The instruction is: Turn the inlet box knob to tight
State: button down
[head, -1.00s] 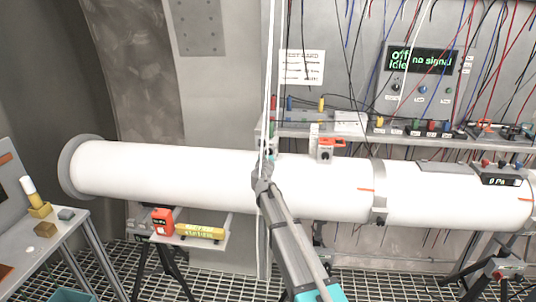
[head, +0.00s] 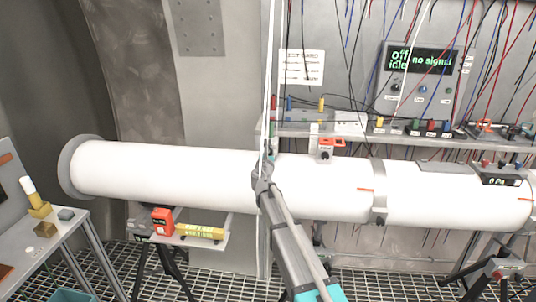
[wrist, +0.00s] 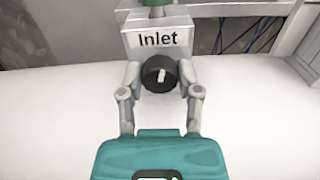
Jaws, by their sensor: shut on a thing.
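The inlet box (wrist: 158,38) is a pale box with the label "Inlet" on its front, on top of the white tube in the wrist view. Its black round knob (wrist: 158,86) has a white mark that points nearly straight up, with a slight tilt. My gripper (wrist: 160,78) is shut on the knob, one finger at each side. In the head view my arm hides the inlet box and most of my gripper (head: 262,170). No marking for tight can be made out.
The long white tube (head: 160,170) runs across the scene. A second small box (head: 325,153) with a black knob and red handle stands on it to the right. Thin cables hang in front of the back panel. A side table (head: 75,232) stands at the left.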

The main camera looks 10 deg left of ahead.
jog(key=m, duration=0.9)
jog(key=shift+m, duration=0.4)
jog(key=m, duration=0.4)
jog(key=shift+m, duration=0.3)
jog(key=m, duration=0.4)
jog(key=shift+m, duration=0.3)
jog(key=m, duration=1)
jog(key=shift+m, duration=0.4)
jog(key=shift+s+m, duration=0.1)
jog(key=shift+m, duration=1.8)
